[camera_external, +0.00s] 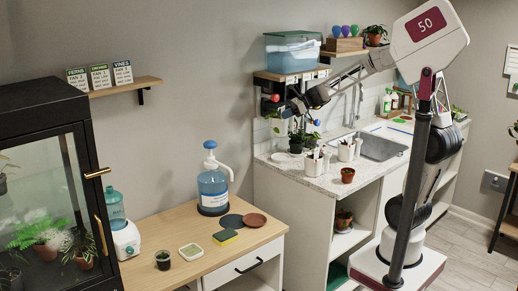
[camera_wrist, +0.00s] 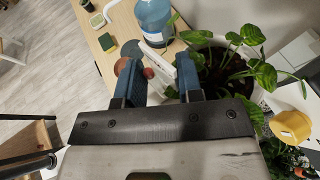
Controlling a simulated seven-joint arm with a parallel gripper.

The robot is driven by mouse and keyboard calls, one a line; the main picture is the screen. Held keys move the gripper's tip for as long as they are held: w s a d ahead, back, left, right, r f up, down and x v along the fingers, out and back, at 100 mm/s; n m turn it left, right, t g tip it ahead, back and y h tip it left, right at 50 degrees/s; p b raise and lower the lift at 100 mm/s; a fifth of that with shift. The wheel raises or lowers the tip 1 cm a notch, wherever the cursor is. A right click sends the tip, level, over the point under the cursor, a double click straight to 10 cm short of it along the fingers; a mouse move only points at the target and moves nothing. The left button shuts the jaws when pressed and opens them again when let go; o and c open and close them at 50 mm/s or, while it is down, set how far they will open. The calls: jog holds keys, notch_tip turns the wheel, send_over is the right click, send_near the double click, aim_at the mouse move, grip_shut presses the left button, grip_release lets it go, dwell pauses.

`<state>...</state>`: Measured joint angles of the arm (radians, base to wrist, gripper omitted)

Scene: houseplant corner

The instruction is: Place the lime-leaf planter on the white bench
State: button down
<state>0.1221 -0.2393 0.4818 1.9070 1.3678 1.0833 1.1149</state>
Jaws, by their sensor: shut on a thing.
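My gripper (camera_wrist: 160,78) is shut on a slim white thing (camera_wrist: 162,66) between its blue fingers; I cannot tell whether this is part of the lime-leaf planter. In the external view my gripper (camera_external: 291,107) is above the left end of the white bench (camera_external: 322,183), by the wall, with something white and green at its jaws. Dark-potted plants (camera_external: 297,142) stand at the back left of the bench, below my gripper. Which plant is the task's planter is unclear.
A wall shelf bears a blue tub (camera_external: 292,52) close to my arm. A wooden table with a water jug (camera_external: 212,188) is at left.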

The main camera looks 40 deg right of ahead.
jog(key=w+a+r+n+g, duration=0.1)
jog(key=a+r+n+g, duration=0.1)
jog(key=a, duration=1.1)
jog(key=w+a+r+n+g+y, duration=0.1)
jog(key=w+a+r+g, duration=0.1)
jog(key=a, duration=1.2)
jog(key=w+a+r+n+g, duration=0.1)
jog(key=a+r+n+g, duration=0.1)
jog(key=a, duration=1.1)
jog(key=s+a+f+n+g, duration=0.2)
jog(key=a+f, duration=0.9)
jog(key=f, duration=0.2)
jog(key=s+a+f+n+g, duration=0.2)
jog(key=a+f+n+g, duration=0.1)
jog(key=a+f, duration=0.8)
jog(key=shift+f+g, duration=0.3)
jog(key=shift+f, duration=0.7)
jog(key=shift+a, duration=0.1)
notch_tip(320, 180, down, 6)
jog(key=shift+h, duration=0.3)
jog(key=shift+f, duration=0.15)
